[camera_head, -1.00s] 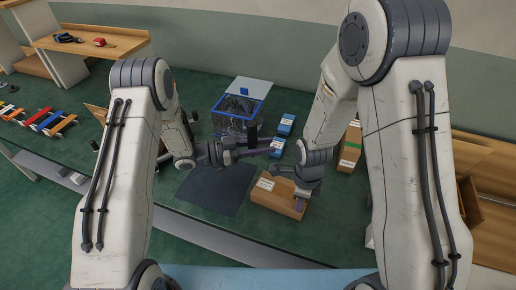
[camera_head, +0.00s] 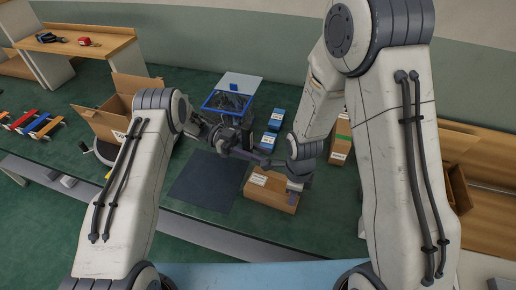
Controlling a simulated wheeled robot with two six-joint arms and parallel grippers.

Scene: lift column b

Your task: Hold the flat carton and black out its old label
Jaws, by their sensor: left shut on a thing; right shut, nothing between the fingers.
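A flat brown carton (camera_head: 270,196) with a white label (camera_head: 258,179) on its top lies right of the dark mat, near the table's front edge. My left gripper (camera_head: 243,152) reaches in from the left, just above and left of the carton. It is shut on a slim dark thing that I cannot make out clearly. My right gripper (camera_head: 296,187) is shut and empty, pointing down at the carton's right end. I cannot tell whether it touches the carton. My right wrist hides part of the carton's far right side.
A dark mat (camera_head: 207,183) lies left of the carton. Behind stand a blue-rimmed bin (camera_head: 228,103) and small blue boxes (camera_head: 277,118). An open brown box (camera_head: 100,122) is at the left. Another brown carton (camera_head: 340,148) stands right of my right wrist.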

